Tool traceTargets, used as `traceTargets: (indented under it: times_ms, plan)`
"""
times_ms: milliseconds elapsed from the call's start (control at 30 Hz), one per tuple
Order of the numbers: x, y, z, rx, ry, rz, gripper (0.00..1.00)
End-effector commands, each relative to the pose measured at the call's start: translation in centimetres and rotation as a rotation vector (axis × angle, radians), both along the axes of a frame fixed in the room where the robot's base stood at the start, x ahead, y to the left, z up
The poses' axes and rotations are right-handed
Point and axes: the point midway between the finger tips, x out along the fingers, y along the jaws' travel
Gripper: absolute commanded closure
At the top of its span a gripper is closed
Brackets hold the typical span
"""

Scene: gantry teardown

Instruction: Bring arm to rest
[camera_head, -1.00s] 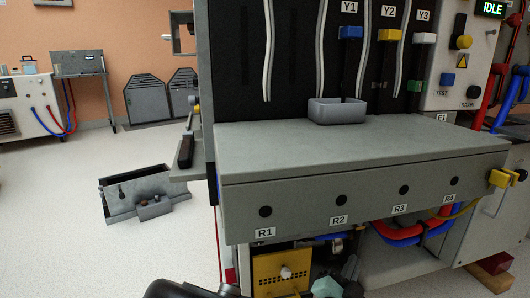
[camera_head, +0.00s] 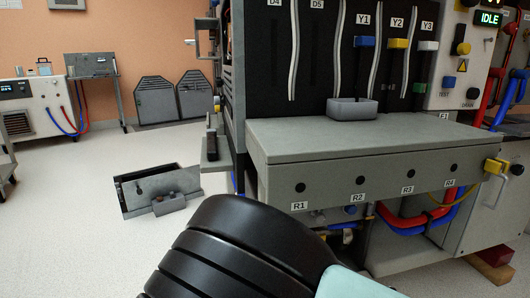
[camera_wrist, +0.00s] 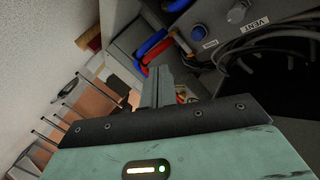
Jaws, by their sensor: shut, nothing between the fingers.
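My gripper (camera_wrist: 158,88) shows in the wrist view as grey fingers that are closed together and empty, beyond a dark plate and a teal housing. It points past the blue hose (camera_wrist: 151,42) and the red hose (camera_wrist: 154,57) and touches nothing that I can see. In the head view my dark, ribbed arm fills the lower middle, in front of the grey bench (camera_head: 380,143). A teal part of my arm shows at the bottom edge. The gripper fingers are out of the head view.
A grey bin (camera_head: 352,109) sits on the bench. Labelled levers (camera_head: 398,44) hang behind it. An open metal box (camera_head: 160,190) lies on the floor to the left, with clear floor (camera_head: 60,220) around it. A blue knob (camera_wrist: 196,33) shows in the wrist view.

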Motion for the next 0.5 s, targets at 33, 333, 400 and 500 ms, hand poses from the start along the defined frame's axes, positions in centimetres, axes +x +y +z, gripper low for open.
traceTargets:
  times_ms: [33,333,400,500]
  plan:
    - [-0.1,0.2,-0.4,0.021,0.051,0.003,1.0]
    - [-2.4,4.0,-3.0,0.181,0.482,0.126,1.0]
    - [-3.7,5.9,-2.8,0.233,0.62,0.205,1.0]
    - [-6.1,9.0,-1.3,0.294,0.819,0.37,1.0]
